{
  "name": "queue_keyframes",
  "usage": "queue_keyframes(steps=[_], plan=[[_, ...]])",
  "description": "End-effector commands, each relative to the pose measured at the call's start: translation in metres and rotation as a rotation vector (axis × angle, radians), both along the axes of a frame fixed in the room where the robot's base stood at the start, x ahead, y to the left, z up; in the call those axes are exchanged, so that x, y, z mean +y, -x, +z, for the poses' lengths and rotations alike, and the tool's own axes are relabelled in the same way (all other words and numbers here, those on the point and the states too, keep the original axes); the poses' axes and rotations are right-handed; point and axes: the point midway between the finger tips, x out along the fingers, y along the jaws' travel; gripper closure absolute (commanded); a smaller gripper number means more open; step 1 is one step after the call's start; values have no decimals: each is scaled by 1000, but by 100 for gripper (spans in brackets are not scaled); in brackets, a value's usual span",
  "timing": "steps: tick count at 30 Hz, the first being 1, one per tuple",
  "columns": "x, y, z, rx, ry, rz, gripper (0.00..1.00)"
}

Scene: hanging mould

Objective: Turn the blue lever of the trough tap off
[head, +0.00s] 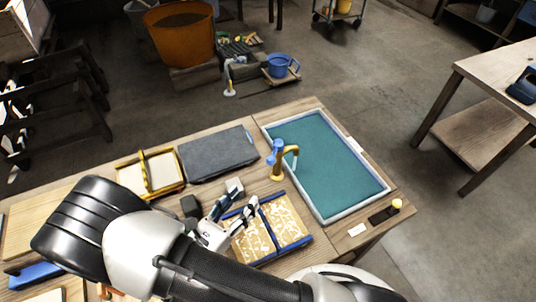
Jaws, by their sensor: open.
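The trough (322,165) is a rectangular basin with a pale rim and a teal inside, set in the right part of the bench. A brass tap (287,163) stands at its left edge, with the spout bent over the basin. The blue lever (275,150) sits on the tap's left side and points up and slightly left. I cannot tell from this view whether water runs. My gripper (238,202) is open and empty, to the lower left of the tap, above the bench and clear of the lever. My arm hides part of the bench front.
A patterned board with blue bars (272,232) lies below the tap. A dark grey slab (218,154) and a yellow-framed mould (150,173) lie left of it. A yellow-capped item (396,205) and a pale block (356,230) are at the right front. The space directly above the trough is clear.

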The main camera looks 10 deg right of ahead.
Motion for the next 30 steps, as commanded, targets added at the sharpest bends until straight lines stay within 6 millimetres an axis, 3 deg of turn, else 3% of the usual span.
queue_keyframes(steps=[4,8,24,30], plan=[[7,-1,-10,11,42,55,54],[-1,-9,-11,11,43,54,54],[-83,-88,-11,10,40,49,54],[-105,-112,-11,10,39,51,54]])
